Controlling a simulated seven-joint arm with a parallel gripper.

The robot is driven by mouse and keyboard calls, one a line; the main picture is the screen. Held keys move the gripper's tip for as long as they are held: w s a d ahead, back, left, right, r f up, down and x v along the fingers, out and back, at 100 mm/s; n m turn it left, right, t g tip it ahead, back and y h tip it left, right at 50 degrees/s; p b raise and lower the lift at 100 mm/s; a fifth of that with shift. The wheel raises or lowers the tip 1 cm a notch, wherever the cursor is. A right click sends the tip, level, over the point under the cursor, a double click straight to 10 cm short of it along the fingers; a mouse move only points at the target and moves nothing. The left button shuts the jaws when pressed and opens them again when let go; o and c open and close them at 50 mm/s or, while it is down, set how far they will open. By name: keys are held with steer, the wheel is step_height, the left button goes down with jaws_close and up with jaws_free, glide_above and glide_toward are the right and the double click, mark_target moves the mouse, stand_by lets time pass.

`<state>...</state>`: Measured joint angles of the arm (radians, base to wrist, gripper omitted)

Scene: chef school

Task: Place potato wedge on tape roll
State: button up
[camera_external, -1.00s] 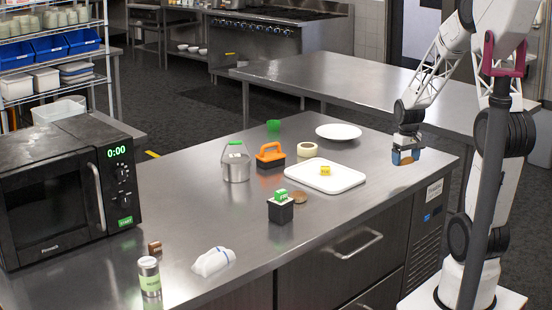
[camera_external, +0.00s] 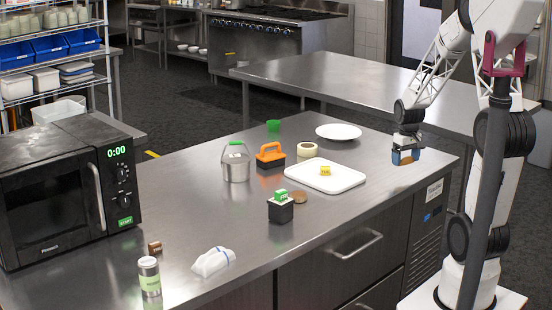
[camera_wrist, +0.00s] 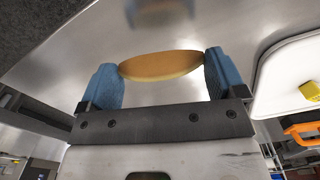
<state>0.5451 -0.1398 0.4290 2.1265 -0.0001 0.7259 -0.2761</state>
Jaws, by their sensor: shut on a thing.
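My gripper (camera_external: 405,157) hangs low above the right end of the steel counter in the external view. In the wrist view my gripper (camera_wrist: 162,75) has its blue fingers shut on the two ends of the potato wedge (camera_wrist: 160,65), an orange-tan oval piece. The wedge is held clear of the counter, and its faint reflection shows below. The tape roll (camera_external: 307,149), a cream ring with a dark centre, lies flat on the counter left of my gripper, behind the white tray. The tape roll cannot be made out in the wrist view.
Bare counter lies around the tray's right side.

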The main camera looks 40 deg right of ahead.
steer(key=shift+n, duration=0.8)
steer(key=w+a, duration=0.1)
steer(key=w, duration=0.3)
steer(key=w+a+r, duration=0.1)
steer(key=w+a, duration=0.1)
steer(key=w, duration=0.2)
steer(key=w+a+r, duration=0.1)
steer(key=w+a, duration=0.1)
steer(key=w, duration=0.3)
steer(key=w+a+r+n, duration=0.1)
steer(key=w+a+r, duration=0.1)
steer(key=w+a, duration=0.6)
steer(key=w, duration=0.3)
steer(key=shift+w, duration=0.15)
glide_above(308, 146)
steer(key=shift+f, duration=0.8)
steer(key=shift+f, duration=1.75)
steer(key=shift+f, duration=0.1)
